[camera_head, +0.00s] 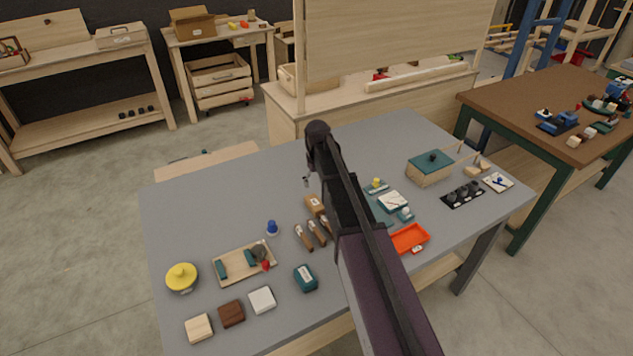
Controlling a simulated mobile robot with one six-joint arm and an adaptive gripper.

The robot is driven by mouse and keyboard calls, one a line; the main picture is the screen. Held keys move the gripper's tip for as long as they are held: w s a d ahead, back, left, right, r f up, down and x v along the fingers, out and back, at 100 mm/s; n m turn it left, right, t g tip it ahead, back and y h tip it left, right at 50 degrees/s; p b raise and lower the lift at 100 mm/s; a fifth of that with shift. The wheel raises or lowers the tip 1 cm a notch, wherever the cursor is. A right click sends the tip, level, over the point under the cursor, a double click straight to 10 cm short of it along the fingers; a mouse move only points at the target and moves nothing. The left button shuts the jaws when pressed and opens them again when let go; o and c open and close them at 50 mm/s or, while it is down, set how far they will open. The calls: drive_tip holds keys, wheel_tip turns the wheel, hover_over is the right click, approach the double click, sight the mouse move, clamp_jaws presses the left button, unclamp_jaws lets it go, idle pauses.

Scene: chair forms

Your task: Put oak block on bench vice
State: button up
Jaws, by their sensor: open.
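A pale wooden block (198,328), which looks like the oak block, lies at the front left corner of the grey table. It is the leftmost of a row with a dark brown block (231,313) and a white block (262,300). I cannot tell for sure which thing is the bench vice. A teal piece with a yellow top (376,186) and a flat teal piece with a white top (392,201) stand right of my arm. My arm crosses the middle of the table and hides part of it. My gripper's fingers cannot be made out.
A wooden tray (232,279) with small parts, a yellow-topped round item (182,277) and a dark teal block (305,278) stand at the left. An orange tray (410,240) and a green-lidded box (431,167) stand at the right. The table's back left is clear.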

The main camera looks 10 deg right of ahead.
idle(0.4)
drive_tip(key=s+d+m, duration=0.1)
drive_tip(key=s+m, duration=0.2)
drive_tip(key=s, duration=2.1)
drive_tip(key=shift+s+m, duration=0.25)
drive_tip(key=shift+m, duration=0.05)
drive_tip(key=c, duration=0.6)
